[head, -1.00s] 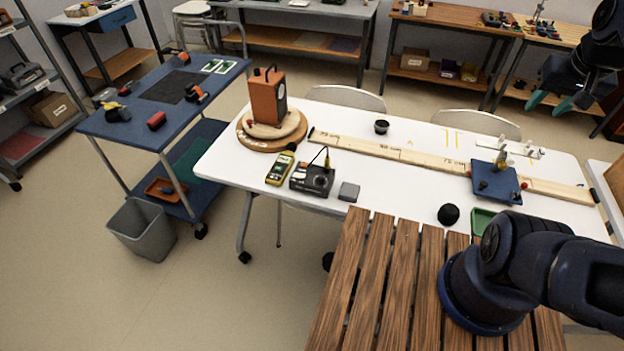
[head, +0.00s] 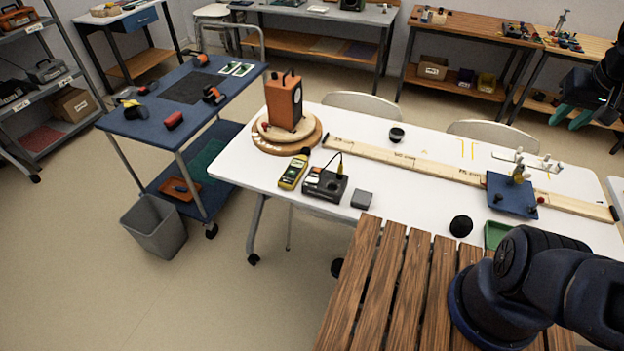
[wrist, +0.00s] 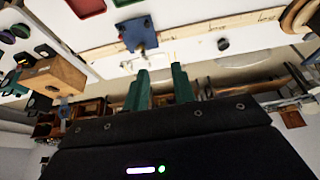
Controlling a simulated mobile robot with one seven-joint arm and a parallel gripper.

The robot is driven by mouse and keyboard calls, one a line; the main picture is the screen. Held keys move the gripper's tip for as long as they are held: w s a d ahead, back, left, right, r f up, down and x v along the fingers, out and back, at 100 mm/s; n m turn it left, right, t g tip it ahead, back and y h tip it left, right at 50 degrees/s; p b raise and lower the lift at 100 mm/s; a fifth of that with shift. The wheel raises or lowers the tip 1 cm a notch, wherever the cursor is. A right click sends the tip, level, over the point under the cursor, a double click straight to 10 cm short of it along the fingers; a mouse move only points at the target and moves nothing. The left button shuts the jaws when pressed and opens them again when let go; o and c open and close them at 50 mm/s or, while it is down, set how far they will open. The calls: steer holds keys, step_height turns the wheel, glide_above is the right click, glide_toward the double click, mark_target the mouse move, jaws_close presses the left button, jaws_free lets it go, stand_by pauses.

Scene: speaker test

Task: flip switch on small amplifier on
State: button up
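A small dark box with a yellow cable, which looks like the small amplifier (head: 325,185), sits on the white table (head: 392,190). Its switch is too small to make out. An orange speaker box (head: 284,99) stands upright behind it on a round wooden base (head: 262,137). My gripper (head: 573,118) is at the far right, beyond the table and well away from the amplifier. In the wrist view, my gripper's two teal fingers (wrist: 160,85) are apart with nothing between them. I cannot make out the amplifier in the wrist view.
A yellow meter (head: 293,171) lies just left of the amplifier and a grey block (head: 361,200) lies to its right. A long wooden board (head: 437,164) with a blue plate (head: 511,196) crosses the table. A slatted wooden surface (head: 376,285) is in front.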

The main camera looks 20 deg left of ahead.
steer(key=shift+w+a, duration=0.15)
steer(key=c, duration=0.3)
steer(key=w+a+n, duration=0.2)
steer(key=w+a+n+g, duration=0.1)
steer(key=w+a+n, duration=0.2)
steer(key=shift+w+r+n, duration=0.1)
steer(key=shift+w+n, duration=0.2)
jaws_close()
steer(key=w+a+f+n+g, duration=0.1)
steer(key=w+a+f+n, duration=0.25)
steer(key=a+n, duration=0.5)
steer(key=w+a+f+n+g, duration=0.15)
steer(key=w+a+n, duration=0.35)
steer(key=a, duration=0.7)
steer(key=s+a+f+n, duration=0.3)
steer(key=a+f+n, duration=0.2)
steer(key=a, duration=0.5)
steer(key=s+a+f+n+h, duration=0.1)
steer(key=s+a+f+n, duration=0.3)
steer(key=a+f+n, duration=0.2)
steer(key=s+a+f+n+g, duration=0.1)
steer(key=s+a+f+n, duration=0.3)
steer(key=a+f, duration=0.5)
steer(key=a+n, duration=0.2)
steer(key=a, duration=0.4)
steer(key=shift+s+f+h, duration=0.2)
steer(key=shift+s+h, duration=0.05)
steer(key=shift+h, duration=0.05)
